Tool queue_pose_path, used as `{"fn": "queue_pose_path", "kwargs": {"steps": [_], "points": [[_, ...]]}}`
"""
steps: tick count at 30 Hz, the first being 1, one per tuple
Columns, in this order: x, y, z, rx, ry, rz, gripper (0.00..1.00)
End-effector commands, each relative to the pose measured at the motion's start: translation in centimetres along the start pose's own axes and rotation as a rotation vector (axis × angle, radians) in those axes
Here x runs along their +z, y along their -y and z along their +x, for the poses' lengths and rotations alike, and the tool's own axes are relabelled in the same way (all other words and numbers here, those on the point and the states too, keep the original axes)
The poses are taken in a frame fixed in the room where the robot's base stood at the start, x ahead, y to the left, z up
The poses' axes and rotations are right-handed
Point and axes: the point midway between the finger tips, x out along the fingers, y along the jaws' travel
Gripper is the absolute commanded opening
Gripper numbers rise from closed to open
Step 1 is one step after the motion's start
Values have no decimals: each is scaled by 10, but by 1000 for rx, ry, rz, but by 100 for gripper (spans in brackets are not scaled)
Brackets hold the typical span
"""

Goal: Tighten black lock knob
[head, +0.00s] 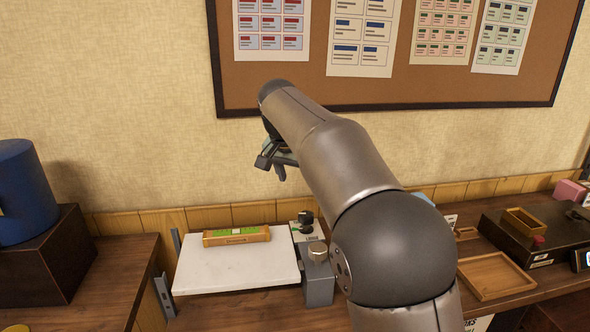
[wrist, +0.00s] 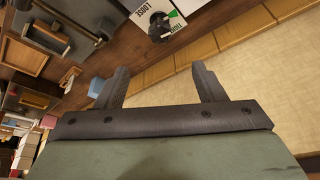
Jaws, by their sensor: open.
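The black lock knob (head: 306,218) stands on a small white plate (head: 300,236) with a green mark, right of the white slab. In the wrist view the knob (wrist: 160,27) sits at the top, on the plate (wrist: 170,10) lettered "LOOSE" and "TIGHT". My gripper (head: 270,168) hangs in the air above and left of the knob in the head view, apart from it. In the wrist view my gripper (wrist: 164,82) has its two fingers spread with nothing between them. The knob lies beyond the fingertips. My arm covers part of the bench to the right.
A white slab (head: 210,277) holds a wooden-framed level (head: 237,236) with a green vial area. A grey block with a metal knob (head: 318,272) stands right of the slab, close in front of the lock knob. A wooden tray (head: 495,276) and a dark box (head: 540,232) lie at the right.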

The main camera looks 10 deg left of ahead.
Motion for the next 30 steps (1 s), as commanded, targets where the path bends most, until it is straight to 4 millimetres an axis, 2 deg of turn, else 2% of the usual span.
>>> {"fn": "queue_pose_path", "kwargs": {"steps": [3,6,20,23,26,29,30], "points": [[0,1,-15,-1,-1,0,63],[0,1,-22,-1,0,-1,63],[0,-3,-24,1,3,-1,63],[6,-29,-18,4,33,-22,63],[20,-70,-7,2,81,-59,63],[50,-121,5,-8,139,-113,63],[65,-142,10,-13,162,-136,63]]}}
